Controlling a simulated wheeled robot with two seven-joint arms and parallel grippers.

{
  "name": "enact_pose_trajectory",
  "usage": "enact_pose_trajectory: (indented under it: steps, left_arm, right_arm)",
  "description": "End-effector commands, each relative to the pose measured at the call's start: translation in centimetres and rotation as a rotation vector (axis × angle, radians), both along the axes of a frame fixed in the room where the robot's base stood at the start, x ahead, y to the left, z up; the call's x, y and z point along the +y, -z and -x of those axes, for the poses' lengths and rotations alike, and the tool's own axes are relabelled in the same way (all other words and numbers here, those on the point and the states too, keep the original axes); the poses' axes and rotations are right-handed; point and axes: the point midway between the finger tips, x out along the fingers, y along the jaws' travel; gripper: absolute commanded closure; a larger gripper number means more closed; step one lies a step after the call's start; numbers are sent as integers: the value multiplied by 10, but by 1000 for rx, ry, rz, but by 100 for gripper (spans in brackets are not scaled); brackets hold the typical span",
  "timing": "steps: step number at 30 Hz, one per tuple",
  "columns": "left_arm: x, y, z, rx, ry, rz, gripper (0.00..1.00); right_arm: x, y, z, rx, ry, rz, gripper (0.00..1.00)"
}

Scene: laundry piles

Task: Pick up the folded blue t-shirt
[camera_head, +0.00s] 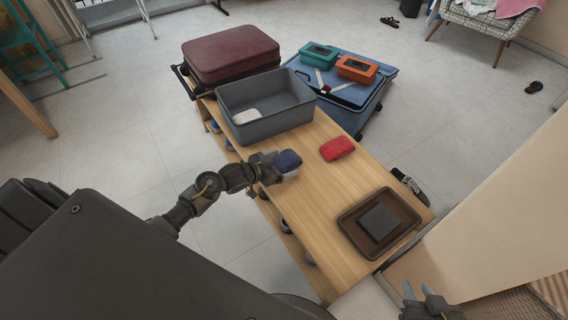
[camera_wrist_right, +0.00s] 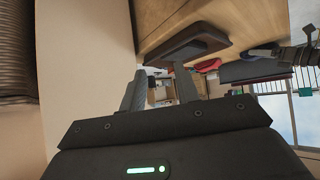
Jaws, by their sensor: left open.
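The folded blue t-shirt (camera_head: 288,159) lies near the left edge of the wooden bench, in the head view. A whitish patch shows just under its lower right side; I cannot tell what it is. My left gripper (camera_head: 272,168) is open at the shirt's left side, with its fingers close to it. Whether they touch or straddle the cloth is unclear. My right gripper (camera_head: 420,292) is at the bottom right, away from the shirt. Its two fingers stand apart and empty in the right wrist view (camera_wrist_right: 160,90).
The wooden bench (camera_head: 310,205) also bears a grey bin (camera_head: 275,125) with a white folded item (camera_head: 247,116), a folded red item (camera_head: 337,148) and a brown tray (camera_head: 352,230) holding a dark block (camera_head: 379,222).

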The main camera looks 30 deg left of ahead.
Motion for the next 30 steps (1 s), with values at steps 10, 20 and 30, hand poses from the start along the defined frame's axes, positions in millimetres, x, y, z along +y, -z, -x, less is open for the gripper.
enact_pose_trajectory:
  steps: [10, 20, 30]
  left_arm:
    - [0, 0, 0, 0, 0, 0, 41]
    - [0, -1, 0, -2, 0, 0, 60]
    - [0, -16, 0, -3, 0, 0, 60]
  right_arm:
    - [0, 0, 0, 2, 0, 1, 68]
    - [-1, 1, 0, 3, 1, 1, 68]
    - [-12, 9, 13, 108, 29, 32, 68]
